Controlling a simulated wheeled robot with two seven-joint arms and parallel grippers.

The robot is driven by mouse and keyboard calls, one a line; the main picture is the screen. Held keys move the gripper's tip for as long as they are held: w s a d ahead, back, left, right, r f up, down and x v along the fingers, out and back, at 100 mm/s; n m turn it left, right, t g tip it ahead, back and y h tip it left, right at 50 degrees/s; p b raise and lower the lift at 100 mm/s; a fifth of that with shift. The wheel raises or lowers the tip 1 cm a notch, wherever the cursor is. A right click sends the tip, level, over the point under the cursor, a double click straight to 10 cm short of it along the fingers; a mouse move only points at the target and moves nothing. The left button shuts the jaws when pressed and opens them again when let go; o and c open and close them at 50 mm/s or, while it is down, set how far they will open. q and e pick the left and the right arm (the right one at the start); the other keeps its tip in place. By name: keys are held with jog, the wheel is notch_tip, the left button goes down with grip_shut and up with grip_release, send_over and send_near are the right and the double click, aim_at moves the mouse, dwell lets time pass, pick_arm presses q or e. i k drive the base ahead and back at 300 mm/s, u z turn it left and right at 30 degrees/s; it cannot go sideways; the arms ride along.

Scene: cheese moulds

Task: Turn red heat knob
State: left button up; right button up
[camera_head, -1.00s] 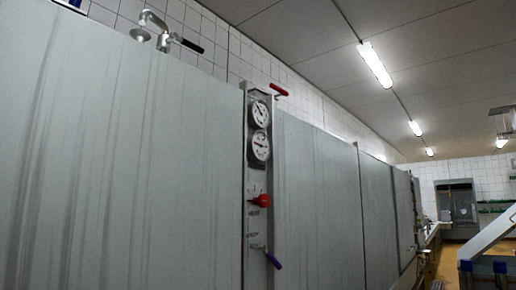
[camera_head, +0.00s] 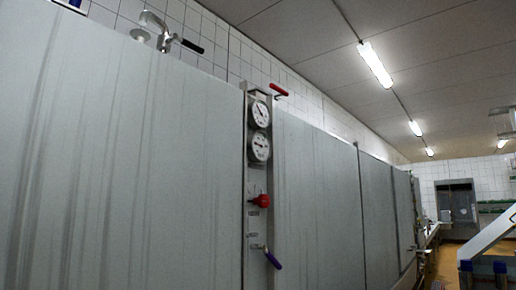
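The red heat knob (camera_head: 262,201) is on a narrow vertical control panel (camera_head: 257,226) between two large grey metal panels. Two round white dials (camera_head: 260,114) sit above the knob, one over the other. A lever with a blue-purple handle (camera_head: 272,259) is below it, and a red-handled lever (camera_head: 279,90) is at the top of the panel. Neither of my grippers is in view, and nothing touches the knob.
Large grey metal walls (camera_head: 130,170) fill the left and middle. A tap with a black handle (camera_head: 170,38) rises above the left wall. At the right are an open floor strip (camera_head: 447,262), a sloped white and blue structure (camera_head: 490,245) and a far doorway (camera_head: 457,203).

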aim_at(263, 201)
jog(key=k, duration=0.5)
jog(key=z, duration=1.15)
jog(key=i, duration=1.35)
jog(key=u, duration=3)
